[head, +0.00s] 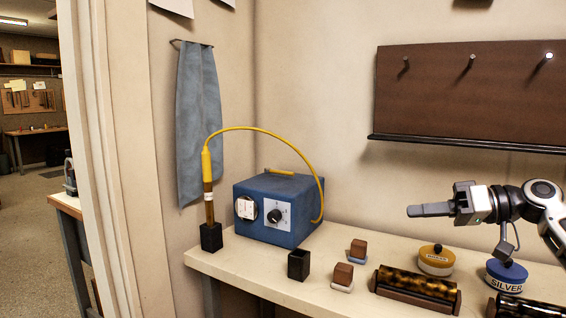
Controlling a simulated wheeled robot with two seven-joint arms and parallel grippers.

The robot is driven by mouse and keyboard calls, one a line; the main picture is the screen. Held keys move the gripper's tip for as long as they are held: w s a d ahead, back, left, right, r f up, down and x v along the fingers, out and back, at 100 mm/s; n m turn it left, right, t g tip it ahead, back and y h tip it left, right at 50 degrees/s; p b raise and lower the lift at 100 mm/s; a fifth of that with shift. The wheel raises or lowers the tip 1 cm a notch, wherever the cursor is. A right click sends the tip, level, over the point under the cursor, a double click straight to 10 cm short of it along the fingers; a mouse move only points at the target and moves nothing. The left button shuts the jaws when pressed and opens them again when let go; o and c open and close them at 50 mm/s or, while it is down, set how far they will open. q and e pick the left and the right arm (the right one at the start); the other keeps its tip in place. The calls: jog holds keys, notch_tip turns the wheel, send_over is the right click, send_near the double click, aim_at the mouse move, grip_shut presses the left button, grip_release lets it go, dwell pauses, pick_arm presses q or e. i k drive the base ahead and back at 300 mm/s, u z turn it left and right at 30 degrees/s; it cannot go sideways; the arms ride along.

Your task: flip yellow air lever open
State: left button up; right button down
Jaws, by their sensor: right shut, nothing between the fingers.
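A short yellow bar (279,171) lies along the top rear of the blue box (290,193); it looks like the yellow lever, but its pivot is too small to make out. My right gripper (412,211) is shut and empty. It points left, above the bench and to the right of the blue box, well apart from the yellow bar. My left gripper is not in view.
A yellow hose (265,131) arches from the box to a yellow-topped tool (207,180) upright in a black holder (211,237). A black cup (298,265), small brown blocks (342,274), a mustard tin (436,262) and a blue tin (507,277) stand on the bench (225,268).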

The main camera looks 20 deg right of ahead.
aim_at(281, 173)
jog(key=i, duration=1.35)
